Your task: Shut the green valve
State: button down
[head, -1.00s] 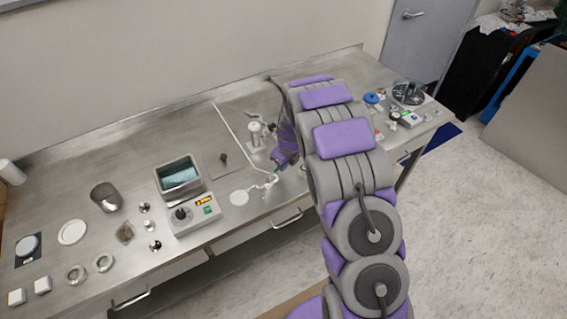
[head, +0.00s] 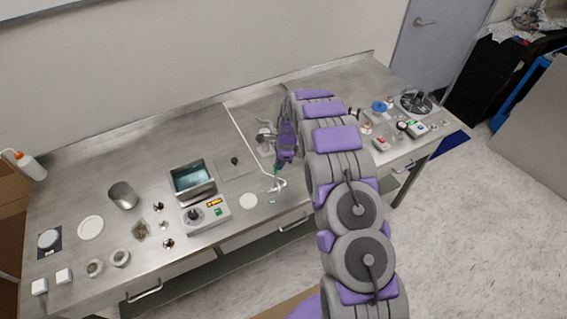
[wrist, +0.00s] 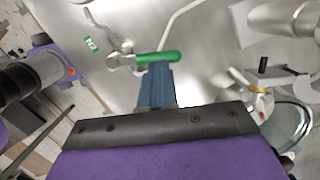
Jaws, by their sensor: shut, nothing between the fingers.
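The green valve has a green lever handle (wrist: 158,57) on a pale glass tube, lying crosswise in the upper middle of the wrist view. In the head view the green part (head: 276,167) shows small, just below my gripper (head: 284,155). In the wrist view my gripper (wrist: 156,72) is shut, its blue fingers together with nothing between them. The fingertips are right at the handle's lower edge; I cannot tell whether they touch it. A green N2 label (wrist: 90,43) sits left of the valve.
White glass tubing (wrist: 125,57) runs along the metal bench (head: 95,150). In the wrist view a red-marked glass fitting (wrist: 259,92) and a round glass vessel (wrist: 288,127) stand to the right. A heating bath (head: 192,181) with a control box (head: 206,214) stands left of my arm.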

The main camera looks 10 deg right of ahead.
jog(key=shift+a+n, duration=0.4)
jog(key=shift+n, duration=0.3)
jog(key=shift+s, duration=0.15)
jog(key=shift+s+f, duration=0.1)
jog(key=shift+s, duration=0.55)
jog(key=shift+d, duration=0.1)
